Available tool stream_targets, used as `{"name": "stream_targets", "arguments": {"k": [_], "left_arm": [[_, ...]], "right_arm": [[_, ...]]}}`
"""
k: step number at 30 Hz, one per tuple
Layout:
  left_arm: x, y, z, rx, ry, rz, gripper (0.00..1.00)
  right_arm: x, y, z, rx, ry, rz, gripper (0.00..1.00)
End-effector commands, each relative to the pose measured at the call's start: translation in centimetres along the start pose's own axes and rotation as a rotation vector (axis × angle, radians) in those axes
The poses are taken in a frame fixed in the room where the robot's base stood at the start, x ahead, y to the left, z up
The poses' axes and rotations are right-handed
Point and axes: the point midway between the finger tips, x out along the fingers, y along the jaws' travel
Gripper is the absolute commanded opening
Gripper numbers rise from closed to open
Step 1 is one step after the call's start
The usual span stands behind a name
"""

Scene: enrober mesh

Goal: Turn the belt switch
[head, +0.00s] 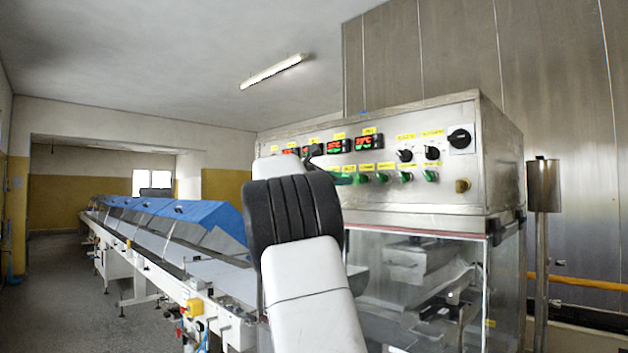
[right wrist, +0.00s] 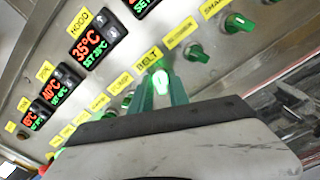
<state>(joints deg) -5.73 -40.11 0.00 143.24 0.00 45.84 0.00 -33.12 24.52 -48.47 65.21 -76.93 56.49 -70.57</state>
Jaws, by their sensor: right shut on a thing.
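The belt switch (right wrist: 161,80) is a green lit knob below the yellow BELT label (right wrist: 149,60) on the steel control panel, in the right wrist view. My right gripper (right wrist: 162,93) has its two teal fingers on either side of this knob and is shut on it. The fingers cover part of the knob's sides. In the head view my right arm reaches up to the panel (head: 452,188) and hides most of the gripper and the switch. My left gripper is not in view.
Other green knobs (right wrist: 196,53) sit close beside the belt switch in a row. Red and green temperature displays (right wrist: 95,42) are above it. Black knobs (head: 432,153) are at the panel's right. A clear-walled cabinet (head: 420,285) is below, and a long conveyor (head: 160,262) runs off left.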

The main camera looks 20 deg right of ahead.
Motion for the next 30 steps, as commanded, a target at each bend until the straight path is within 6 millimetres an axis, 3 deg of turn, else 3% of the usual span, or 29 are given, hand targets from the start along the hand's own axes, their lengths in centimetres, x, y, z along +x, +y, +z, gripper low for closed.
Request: {"name": "stream_targets", "arguments": {"k": [21,22,23,30], "left_arm": [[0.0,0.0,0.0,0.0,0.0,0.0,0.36],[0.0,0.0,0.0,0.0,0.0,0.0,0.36],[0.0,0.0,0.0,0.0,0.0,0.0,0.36],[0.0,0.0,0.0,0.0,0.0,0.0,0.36]], "right_arm": [[-0.02,-0.03,-0.12,0.078,0.002,0.0,0.0],[-0.02,-0.02,-0.13,0.078,0.002,0.0,0.25],[-0.02,-0.02,-0.13,0.078,0.002,0.0,0.31],[-0.01,-0.02,-0.07,0.077,0.001,0.0,0.33]]}}
